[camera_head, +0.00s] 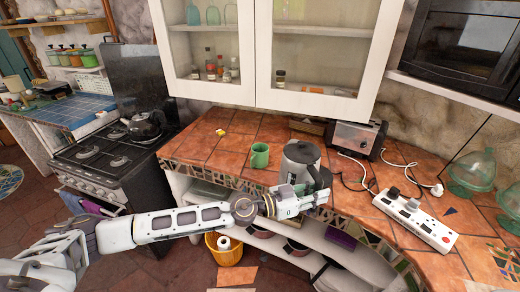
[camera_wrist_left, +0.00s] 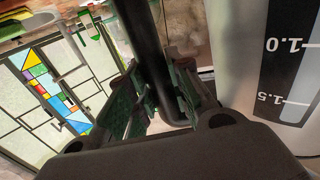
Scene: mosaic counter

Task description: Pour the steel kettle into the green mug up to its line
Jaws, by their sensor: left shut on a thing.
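The steel kettle (camera_head: 301,156) has a grey body and a black handle. It looks about upright near the counter's front edge; I cannot tell whether its base touches the counter. My left gripper (camera_head: 318,194) is shut on the handle (camera_wrist_left: 144,40), which runs between its fingers (camera_wrist_left: 158,98) in the left wrist view. The kettle body (camera_wrist_left: 235,50) shows there at the right, with a level scale marked 1.0 and 1.5. The green mug (camera_head: 260,155) stands upright on the counter, just left of the kettle and apart from it. Its line and inside cannot be made out.
The tiled counter (camera_head: 205,143) is mostly clear left of the mug, except a small yellow object (camera_head: 221,132). A toaster (camera_head: 356,137) stands behind the kettle. A white power strip (camera_head: 415,221) with cables and green glass vessels (camera_head: 474,172) are at the right. Wall cabinets (camera_head: 215,50) hang above.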

